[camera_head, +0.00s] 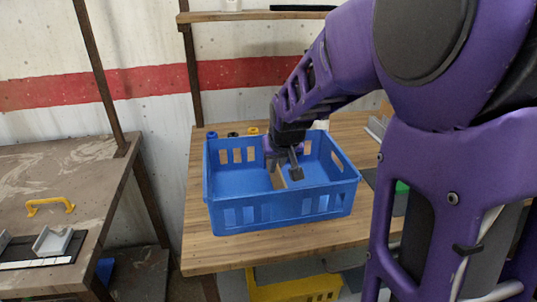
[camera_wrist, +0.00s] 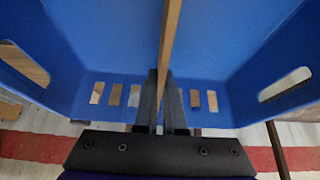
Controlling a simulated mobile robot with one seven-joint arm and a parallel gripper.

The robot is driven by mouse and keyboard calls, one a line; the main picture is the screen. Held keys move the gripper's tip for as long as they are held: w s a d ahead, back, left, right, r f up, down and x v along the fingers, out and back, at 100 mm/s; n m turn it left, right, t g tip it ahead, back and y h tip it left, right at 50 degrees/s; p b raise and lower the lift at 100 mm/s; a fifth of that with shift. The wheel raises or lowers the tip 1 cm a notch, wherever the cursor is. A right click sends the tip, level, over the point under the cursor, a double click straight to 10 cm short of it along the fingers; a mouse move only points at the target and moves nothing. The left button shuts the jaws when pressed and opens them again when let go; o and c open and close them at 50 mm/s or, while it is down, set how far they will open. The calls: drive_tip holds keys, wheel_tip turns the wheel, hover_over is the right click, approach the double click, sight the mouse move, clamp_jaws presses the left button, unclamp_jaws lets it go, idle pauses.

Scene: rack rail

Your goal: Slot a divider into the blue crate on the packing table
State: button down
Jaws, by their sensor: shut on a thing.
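The blue crate (camera_head: 282,206) stands on the wooden packing table (camera_head: 225,247), its open top up and slots in its walls. It also fills most of the wrist view (camera_wrist: 105,40). My gripper (camera_head: 293,170) reaches down into the crate from above. In the wrist view my gripper (camera_wrist: 163,85) is shut on a thin brown divider (camera_wrist: 171,35), seen edge-on between the crate's two side walls. In the head view only a narrow strip of the divider (camera_head: 278,178) shows beside the gripper. Its lower edge is hidden, so I cannot tell how deep it sits.
Small blue, black and yellow pieces (camera_head: 252,131) lie behind the crate. A yellow crate (camera_head: 297,289) is below the table. At left, another table (camera_head: 75,165) holds a yellow handle (camera_head: 50,206). My arm hides much of the packing table's right side. Bare tabletop shows in front of the crate.

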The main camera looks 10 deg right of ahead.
drive_tip(key=shift+f, duration=0.1)
drive_tip(key=c, duration=0.9)
unclamp_jaws()
drive_tip(key=shift+c, duration=0.2)
